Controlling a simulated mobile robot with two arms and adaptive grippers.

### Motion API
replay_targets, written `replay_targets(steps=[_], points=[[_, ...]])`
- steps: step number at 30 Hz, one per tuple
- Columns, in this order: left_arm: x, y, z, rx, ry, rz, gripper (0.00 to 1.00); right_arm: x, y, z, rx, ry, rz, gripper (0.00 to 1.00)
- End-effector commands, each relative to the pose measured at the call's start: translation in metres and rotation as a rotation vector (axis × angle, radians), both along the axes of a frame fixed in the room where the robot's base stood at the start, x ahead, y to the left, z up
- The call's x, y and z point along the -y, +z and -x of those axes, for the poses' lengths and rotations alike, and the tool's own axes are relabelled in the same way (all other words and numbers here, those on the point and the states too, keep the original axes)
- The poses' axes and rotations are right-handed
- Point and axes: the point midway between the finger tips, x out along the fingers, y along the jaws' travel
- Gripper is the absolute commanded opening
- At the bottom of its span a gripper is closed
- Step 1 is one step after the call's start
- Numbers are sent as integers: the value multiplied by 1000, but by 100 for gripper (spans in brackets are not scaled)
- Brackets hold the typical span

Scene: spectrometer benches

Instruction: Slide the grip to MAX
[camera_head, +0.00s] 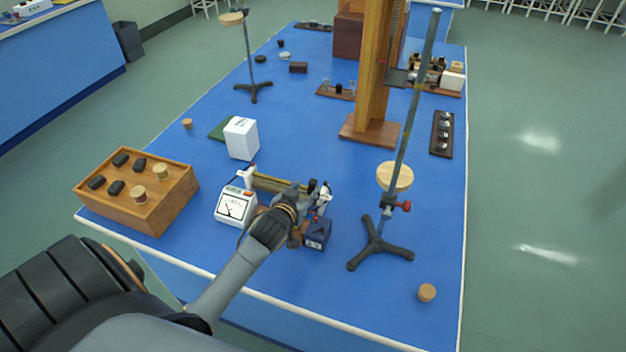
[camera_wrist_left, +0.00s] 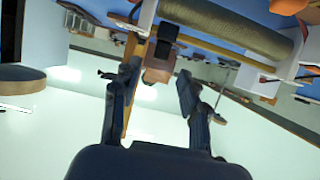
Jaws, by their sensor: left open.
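A rheostat with an olive wound coil (camera_head: 275,183) and white end supports lies near the front of the blue table; its right part is hidden behind my left gripper. The coil (camera_wrist_left: 235,28) also fills the top of the left wrist view. A black slider piece (camera_wrist_left: 166,36) sits on a rod beside the coil, with a brown block, apparently the grip (camera_wrist_left: 157,66), by it. My left gripper (camera_head: 306,207) is open at the rheostat's right part. In the wrist view its fingertips (camera_wrist_left: 157,80) stand on either side of the brown block; contact cannot be told. MAX marking is not readable.
A white meter (camera_head: 236,206) stands left of the gripper and a navy box (camera_head: 317,234) right of it. A tripod stand (camera_head: 375,245) rises further right. A wooden box (camera_head: 150,210) is at the left, a white block (camera_head: 241,138) behind.

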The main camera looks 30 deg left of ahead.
Motion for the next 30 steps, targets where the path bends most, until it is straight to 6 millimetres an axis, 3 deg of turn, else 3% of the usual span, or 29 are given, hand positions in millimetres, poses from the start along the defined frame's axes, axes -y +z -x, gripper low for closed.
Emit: replay_targets(steps=[3,9,15,24,30], points=[[-5,-8,-22,-1,0,0,43,-3,4,0,0,-2,-4,40],[-11,-20,-48,-1,0,1,43,-7,5,0,0,-2,-8,40],[-14,-26,-59,-2,0,0,43,-7,6,0,0,-2,-8,40],[-14,-26,-60,-1,0,-1,43,-4,6,0,0,-1,-4,40],[-14,-26,-60,-2,0,0,3,-1,6,0,1,0,-1,40]])
